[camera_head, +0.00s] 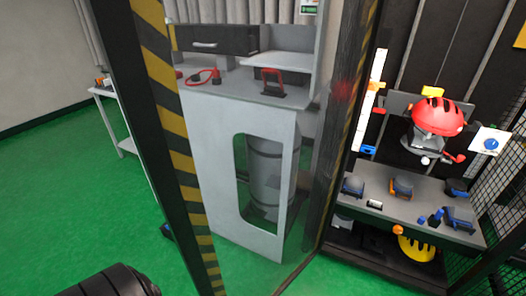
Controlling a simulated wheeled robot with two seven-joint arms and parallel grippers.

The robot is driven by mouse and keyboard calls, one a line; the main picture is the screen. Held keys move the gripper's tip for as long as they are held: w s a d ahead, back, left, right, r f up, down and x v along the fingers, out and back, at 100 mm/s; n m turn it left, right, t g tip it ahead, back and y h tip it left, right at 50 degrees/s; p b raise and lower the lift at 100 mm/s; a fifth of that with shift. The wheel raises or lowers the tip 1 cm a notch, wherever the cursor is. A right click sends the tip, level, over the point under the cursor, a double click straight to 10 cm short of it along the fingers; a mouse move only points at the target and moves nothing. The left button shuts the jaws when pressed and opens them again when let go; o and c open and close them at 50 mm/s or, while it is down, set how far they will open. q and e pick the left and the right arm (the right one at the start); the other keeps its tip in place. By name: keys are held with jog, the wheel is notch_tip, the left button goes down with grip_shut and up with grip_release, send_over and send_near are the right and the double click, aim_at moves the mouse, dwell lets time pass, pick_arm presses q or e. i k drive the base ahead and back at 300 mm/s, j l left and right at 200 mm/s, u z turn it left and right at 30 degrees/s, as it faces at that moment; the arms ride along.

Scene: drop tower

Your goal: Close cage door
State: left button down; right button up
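The cage door appears as a clear panel in a dark frame across the middle of the head view. Its near left post (167,90) carries slanted yellow and black stripes and runs from top to bottom. A second dark post (338,120) with a striped edge stands to the right and farther back. I cannot tell for sure which post carries the hinge, and no handle or latch is clear. A dark rounded part at the bottom left looks like my own arm. No fingertips of either gripper show, and nothing of mine visibly touches the door.
Behind the panel stands a grey cabinet (212,165) with a cylinder inside and red items on top. Green floor (60,190) is open on the left.

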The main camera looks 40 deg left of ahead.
aim_at(133, 35)
jog(key=j+z, duration=0.1)
jog(key=j, duration=0.35)
jog(key=k+j+z, duration=0.15)
jog(key=j, duration=0.3)
jog(key=j+z, duration=0.1)
jog(key=j, duration=0.35)
jog(key=k+j+z, duration=0.15)
jog(key=j, duration=0.3)
jog(key=k+j+z, duration=0.1)
jog(key=j, duration=0.3)
